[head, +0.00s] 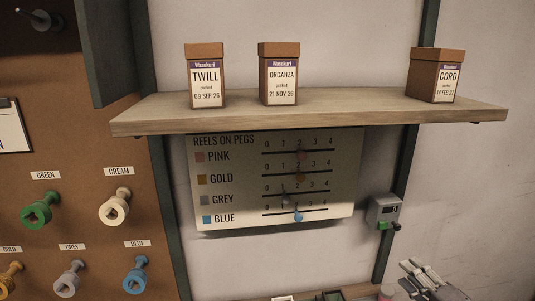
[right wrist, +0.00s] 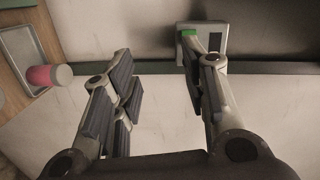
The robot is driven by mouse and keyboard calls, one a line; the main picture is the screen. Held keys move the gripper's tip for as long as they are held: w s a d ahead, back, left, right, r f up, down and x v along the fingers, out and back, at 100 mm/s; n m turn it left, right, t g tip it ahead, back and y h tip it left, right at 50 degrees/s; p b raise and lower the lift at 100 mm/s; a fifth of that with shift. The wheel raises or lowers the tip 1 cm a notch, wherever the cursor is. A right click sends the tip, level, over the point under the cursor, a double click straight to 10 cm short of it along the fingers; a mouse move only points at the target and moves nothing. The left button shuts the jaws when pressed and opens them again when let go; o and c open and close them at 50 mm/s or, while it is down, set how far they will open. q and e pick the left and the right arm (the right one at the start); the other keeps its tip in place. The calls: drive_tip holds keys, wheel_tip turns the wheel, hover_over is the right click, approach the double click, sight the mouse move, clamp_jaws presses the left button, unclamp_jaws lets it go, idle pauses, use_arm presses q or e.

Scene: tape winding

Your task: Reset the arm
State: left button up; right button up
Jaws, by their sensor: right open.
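My right gripper (head: 418,277) is at the lower right of the head view, below a small grey wall box. In the right wrist view my right gripper (right wrist: 163,75) has its two fingers spread apart with nothing between them. The wall box (right wrist: 205,38) shows just beyond the right finger there, and I cannot tell whether they touch. My left gripper is in neither view.
A wooden shelf (head: 330,109) holds three boxes labelled TWILL (head: 206,85), ORGANZA (head: 278,82) and CORD (head: 436,82). A reel chart (head: 240,215) hangs below. Coloured reels sit on a pegboard (head: 85,230) at left.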

drive_tip(key=s+a+f+n+g+y, duration=0.1)
drive_tip(key=s+a+f+n+g, duration=0.7)
drive_tip(key=s+a+f+n, duration=0.65)
drive_tip(key=s+a+f+n+g+h, duration=0.1)
drive_tip(key=s+a+g+h, duration=0.15)
drive_tip(key=s, duration=0.55)
drive_tip(key=s+a+n+g+h, duration=0.1)
drive_tip(key=s+a+g, duration=0.15)
drive_tip(key=s, duration=0.55)
wheel_tip(320, 180, down, 31)
drive_tip(key=g+b, duration=0.1)
drive_tip(key=b, duration=0.3)
drive_tip(key=s+d+f+g+b, duration=0.1)
drive_tip(key=s+d+f+b, duration=0.1)
drive_tip(key=s+f, duration=1.5)
drive_tip(key=shift+s+d+f+g, duration=0.3)
drive_tip(key=shift+d+f, duration=0.2)
drive_tip(key=shift+d, duration=0.15)
